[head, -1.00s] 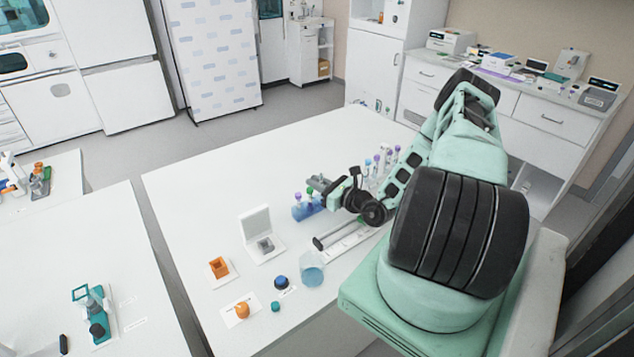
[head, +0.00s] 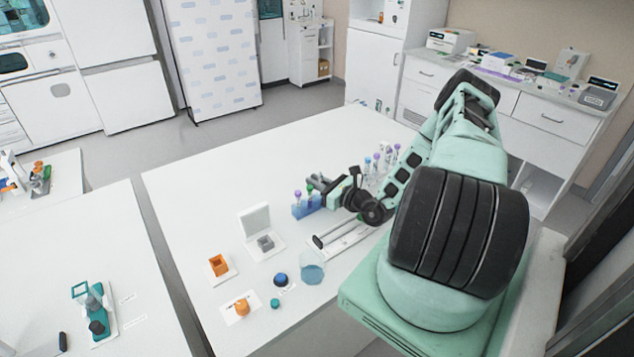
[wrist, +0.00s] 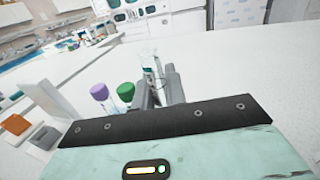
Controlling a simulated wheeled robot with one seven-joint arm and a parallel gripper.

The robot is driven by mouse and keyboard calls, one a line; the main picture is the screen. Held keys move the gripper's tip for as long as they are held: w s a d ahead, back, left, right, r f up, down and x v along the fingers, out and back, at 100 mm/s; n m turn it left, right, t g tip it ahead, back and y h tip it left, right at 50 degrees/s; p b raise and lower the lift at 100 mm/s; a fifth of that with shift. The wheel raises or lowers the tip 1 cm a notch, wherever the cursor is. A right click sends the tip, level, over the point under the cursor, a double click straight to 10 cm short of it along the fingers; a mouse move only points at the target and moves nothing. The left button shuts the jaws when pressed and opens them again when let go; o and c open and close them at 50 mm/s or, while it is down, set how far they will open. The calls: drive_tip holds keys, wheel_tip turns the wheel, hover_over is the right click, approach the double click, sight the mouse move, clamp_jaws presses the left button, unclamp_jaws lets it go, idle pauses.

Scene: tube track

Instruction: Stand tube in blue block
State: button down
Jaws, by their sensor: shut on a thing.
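The blue block (head: 303,210) stands on the white table, just left of and below my gripper (head: 318,184) in the head view. A purple-capped tube (head: 297,196) and a green-capped tube (head: 310,189) show at the block. Their purple cap (wrist: 99,91) and green cap (wrist: 126,90) show left of the fingers in the wrist view. My gripper (wrist: 158,88) is shut on a clear tube (wrist: 149,58), which sticks out beyond the fingertips. Its lower part is hidden by the fingers and wrist housing. I cannot tell whether it touches the block.
Several capped tubes (head: 377,160) stand behind the gripper, close to my arm. The table's far left is clear.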

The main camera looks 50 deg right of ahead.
drive_tip(key=shift+s+f, duration=0.2)
drive_tip(key=shift+f, duration=0.5)
drive_tip(key=shift+w+r+p, duration=0.15)
drive_tip(key=shift+r+p, duration=0.55)
drive_tip(key=shift+p, duration=0.05)
drive_tip(key=shift+r+p, duration=0.3)
drive_tip(key=shift+r, duration=0.25)
drive_tip(key=shift+w+r, duration=0.1)
drive_tip(key=shift+r, duration=0.05)
drive_tip(key=shift+r+p, duration=0.45)
drive_tip(key=shift+p, duration=0.05)
drive_tip(key=shift+f+b, duration=0.35)
drive_tip(key=shift+f, duration=0.5)
drive_tip(key=shift+f, duration=0.2)
drive_tip(key=shift+f, duration=0.2)
drive_tip(key=shift+f+b, duration=0.25)
drive_tip(key=shift+b, duration=0.15)
